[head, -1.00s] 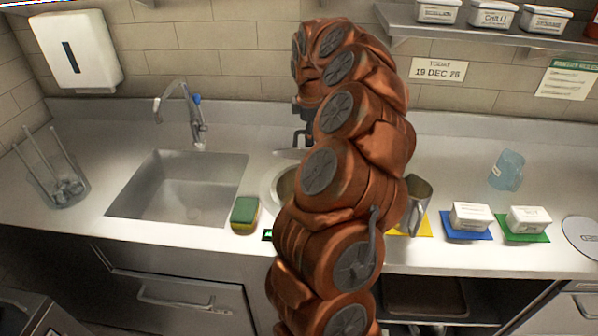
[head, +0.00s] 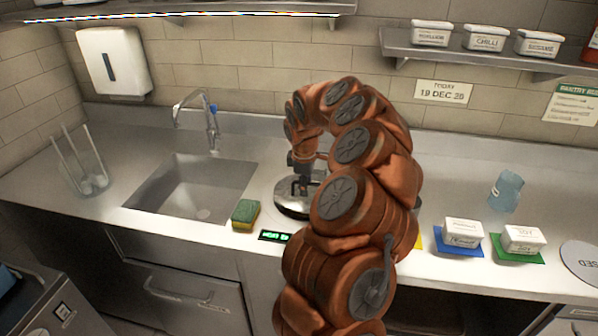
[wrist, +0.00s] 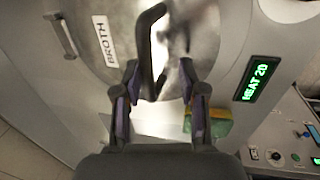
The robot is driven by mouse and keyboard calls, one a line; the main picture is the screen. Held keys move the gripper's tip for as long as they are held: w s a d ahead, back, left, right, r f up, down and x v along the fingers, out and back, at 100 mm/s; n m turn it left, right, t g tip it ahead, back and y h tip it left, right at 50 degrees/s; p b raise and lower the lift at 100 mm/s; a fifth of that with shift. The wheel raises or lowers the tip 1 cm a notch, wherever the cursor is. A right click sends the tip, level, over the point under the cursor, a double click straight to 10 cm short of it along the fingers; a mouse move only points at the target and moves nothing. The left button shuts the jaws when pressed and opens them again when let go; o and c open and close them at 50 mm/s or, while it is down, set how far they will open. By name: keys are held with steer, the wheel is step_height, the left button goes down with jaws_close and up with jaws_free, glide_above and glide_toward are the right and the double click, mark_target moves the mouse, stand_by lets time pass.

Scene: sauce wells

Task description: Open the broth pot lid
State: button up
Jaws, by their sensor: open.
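The broth pot lid (head: 291,207) is a round metal disc with a dark handle, set in the counter right of the sink. My arm covers its right side in the head view. My gripper (head: 302,184) is low over the lid, at its handle. In the wrist view the lid (wrist: 192,30) fills the upper middle. Its dark looped handle (wrist: 146,48) reaches down between the open fingers of my gripper (wrist: 160,88), closer to the left finger. I cannot tell whether they touch. A white BROTH label (wrist: 105,41) shows near the lid's left edge.
A green and yellow sponge (head: 245,214) and a green-lit heat display (head: 274,236) are close in front of the lid. The sink (head: 192,188) is at the left. White containers (head: 463,232) on coloured mats stand at the right. A shelf (head: 480,56) hangs above.

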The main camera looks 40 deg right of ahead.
steer(key=a+r+b, duration=0.2)
steer(key=a+r, duration=0.3)
steer(key=r, duration=0.3)
stand_by(0.4)
steer(key=shift+a, duration=0.1)
